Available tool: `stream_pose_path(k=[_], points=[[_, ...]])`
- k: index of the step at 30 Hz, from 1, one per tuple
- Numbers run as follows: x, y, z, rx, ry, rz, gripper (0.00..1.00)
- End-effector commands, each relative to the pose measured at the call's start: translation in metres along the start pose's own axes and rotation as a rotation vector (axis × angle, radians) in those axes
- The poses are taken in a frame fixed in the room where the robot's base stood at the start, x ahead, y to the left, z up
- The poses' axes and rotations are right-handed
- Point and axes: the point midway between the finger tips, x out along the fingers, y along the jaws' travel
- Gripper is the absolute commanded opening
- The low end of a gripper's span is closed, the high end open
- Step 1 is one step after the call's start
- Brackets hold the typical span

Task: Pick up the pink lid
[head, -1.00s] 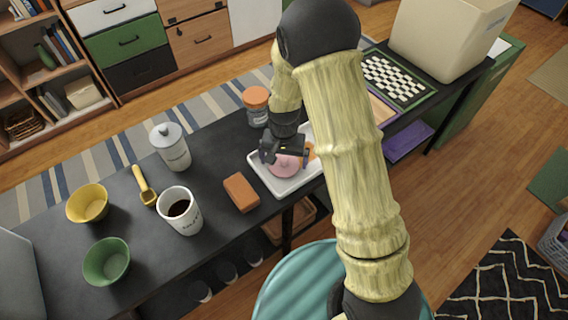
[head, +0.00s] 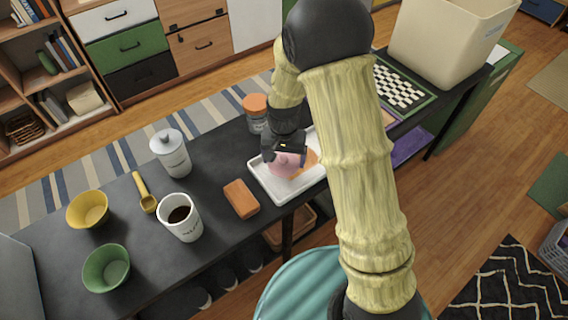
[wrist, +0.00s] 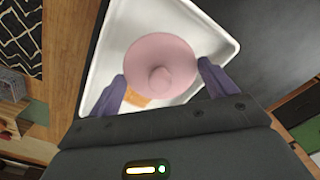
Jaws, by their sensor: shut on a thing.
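The pink lid (head: 284,166) is a round disc with a knob. In the wrist view the lid (wrist: 160,50) shows whole, its knob facing the camera. My gripper (head: 285,155) is shut on the lid, with a purple finger on either side of it in the wrist view (wrist: 162,72). The lid is over the white tray (head: 272,189) and seems raised a little above it; the exact gap cannot be told.
An orange item (head: 306,163) lies in the tray, partly behind the lid. An orange-brown block (head: 241,198) is left of the tray, and an orange-lidded jar (head: 256,112) stands behind.

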Motion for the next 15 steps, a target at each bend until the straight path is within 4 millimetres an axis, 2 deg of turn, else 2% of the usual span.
stream_pose_path(k=[1,6,10,15], points=[[-0.013,-0.001,-0.001,-0.001,0.005,-0.002,0.62],[-0.045,0.000,-0.001,0.000,0.003,-0.001,0.62],[-0.058,0.000,0.000,0.001,0.001,0.000,0.62],[-0.061,0.000,0.000,0.001,0.000,0.001,0.62]])
